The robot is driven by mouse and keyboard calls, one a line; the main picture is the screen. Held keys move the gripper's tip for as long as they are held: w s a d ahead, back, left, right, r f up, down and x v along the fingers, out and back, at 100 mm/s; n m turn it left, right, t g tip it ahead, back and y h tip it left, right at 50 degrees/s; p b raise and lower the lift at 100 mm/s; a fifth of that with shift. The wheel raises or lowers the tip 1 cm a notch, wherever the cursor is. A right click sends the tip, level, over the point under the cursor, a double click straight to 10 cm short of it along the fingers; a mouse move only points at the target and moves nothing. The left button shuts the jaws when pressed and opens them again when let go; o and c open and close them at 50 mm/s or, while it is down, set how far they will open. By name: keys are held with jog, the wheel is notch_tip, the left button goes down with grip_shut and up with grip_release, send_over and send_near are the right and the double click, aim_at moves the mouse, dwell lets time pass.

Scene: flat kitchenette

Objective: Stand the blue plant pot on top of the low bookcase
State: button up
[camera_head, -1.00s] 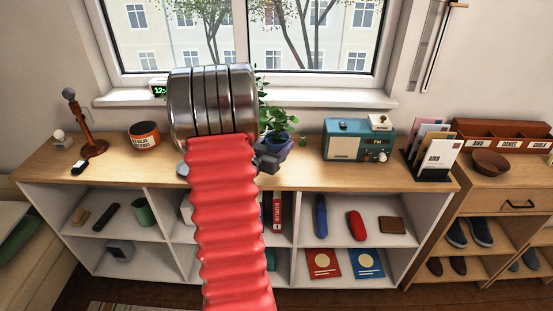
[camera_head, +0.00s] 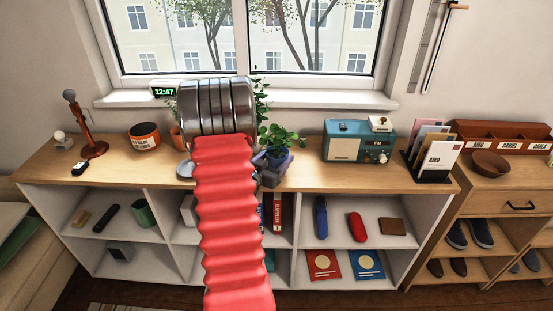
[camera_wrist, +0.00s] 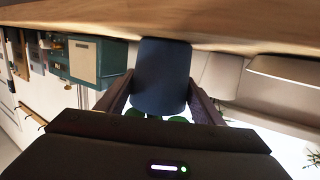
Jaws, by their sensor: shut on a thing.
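The blue plant pot (camera_head: 273,161) with a leafy green plant is held upright by my gripper (camera_head: 271,167), over the wooden top of the low bookcase (camera_head: 318,178). In the wrist view the pot (camera_wrist: 161,78) sits between the two dark fingers of my gripper (camera_wrist: 161,88), which are shut on its sides. That view is upside down, with the bookcase top (camera_wrist: 215,22) along its upper edge, close to the pot's base. I cannot tell whether the base touches the wood. My red sleeve and metal cuff hide part of the top to the left.
A teal radio (camera_head: 357,141) stands right of the pot, with a letter rack (camera_head: 432,155) beyond it. An orange-and-black tin (camera_head: 145,136) and a wooden lamp stand (camera_head: 86,130) are at left. A clock (camera_head: 164,91) is on the windowsill behind. Bare wood lies between pot and radio.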

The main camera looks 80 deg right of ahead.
jog(key=shift+f, duration=0.1)
jog(key=o, duration=1.3)
jog(key=shift+a, duration=0.2)
jog(key=v, duration=1.1)
jog(key=shift+w+a, duration=0.1)
jog(key=shift+a, duration=0.2)
jog(key=shift+w, duration=0.1)
